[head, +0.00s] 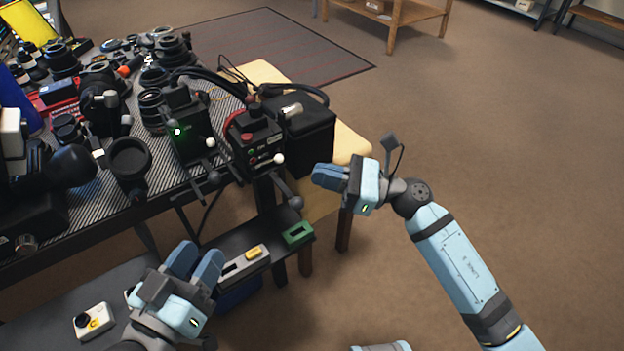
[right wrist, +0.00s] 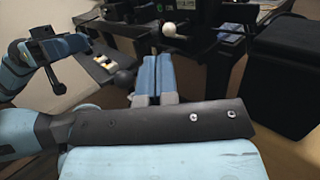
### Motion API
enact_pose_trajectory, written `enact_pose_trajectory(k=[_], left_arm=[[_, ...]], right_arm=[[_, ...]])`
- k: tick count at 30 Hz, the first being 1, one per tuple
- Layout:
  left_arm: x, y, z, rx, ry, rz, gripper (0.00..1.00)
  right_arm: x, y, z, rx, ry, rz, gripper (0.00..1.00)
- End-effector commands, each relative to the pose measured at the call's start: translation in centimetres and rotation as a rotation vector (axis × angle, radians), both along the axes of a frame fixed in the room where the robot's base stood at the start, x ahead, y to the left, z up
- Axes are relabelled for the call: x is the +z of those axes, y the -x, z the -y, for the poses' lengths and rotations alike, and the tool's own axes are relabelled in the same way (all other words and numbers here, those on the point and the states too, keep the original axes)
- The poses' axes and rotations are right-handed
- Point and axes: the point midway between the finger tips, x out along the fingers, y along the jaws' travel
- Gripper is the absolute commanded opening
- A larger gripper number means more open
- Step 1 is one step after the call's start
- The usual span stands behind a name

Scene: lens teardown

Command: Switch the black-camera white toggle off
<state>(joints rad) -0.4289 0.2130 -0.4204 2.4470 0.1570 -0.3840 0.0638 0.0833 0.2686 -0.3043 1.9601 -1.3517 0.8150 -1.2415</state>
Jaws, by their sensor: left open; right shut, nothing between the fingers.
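Two dark boxy devices stand at the table's front edge in the head view. One black device (head: 188,130) shows a green light and has a white ball-tipped toggle (head: 210,142). I cannot tell which is the black camera. My right gripper (head: 318,173) is shut and empty, apart from and right of the second toggle. In the right wrist view a white ball (right wrist: 168,29) shows beyond the fingers (right wrist: 156,62). My left gripper (head: 197,252) is open and empty, below the table edge.
A large black box (head: 305,135) stands beside the second device, near my right gripper. Lenses and camera parts crowd the striped mat (head: 222,108). A low shelf (head: 262,232) holds a green item (head: 298,233) and a yellow piece (head: 257,252). Floor at right is clear.

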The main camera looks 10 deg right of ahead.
Motion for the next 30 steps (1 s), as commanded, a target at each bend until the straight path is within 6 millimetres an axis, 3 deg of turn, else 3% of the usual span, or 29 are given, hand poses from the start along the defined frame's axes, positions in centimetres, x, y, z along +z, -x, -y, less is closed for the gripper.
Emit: enact_pose_trajectory(k=[6, 12, 30], left_arm=[[1.3, 0.1, -0.1, 0.010, 0.017, 0.027, 0.43], [1.7, 0.1, -0.1, 0.015, 0.026, 0.040, 0.43], [1.8, 0.1, -0.1, 0.016, 0.029, 0.045, 0.43]], right_arm=[[-1.0, 2.9, 4.5, 0.000, 0.004, -0.008, 0.00], [-1.5, 4.3, 7.0, 0.000, 0.002, -0.005, 0.00], [-1.7, 4.7, 7.7, 0.000, 0.001, -0.003, 0.00]])
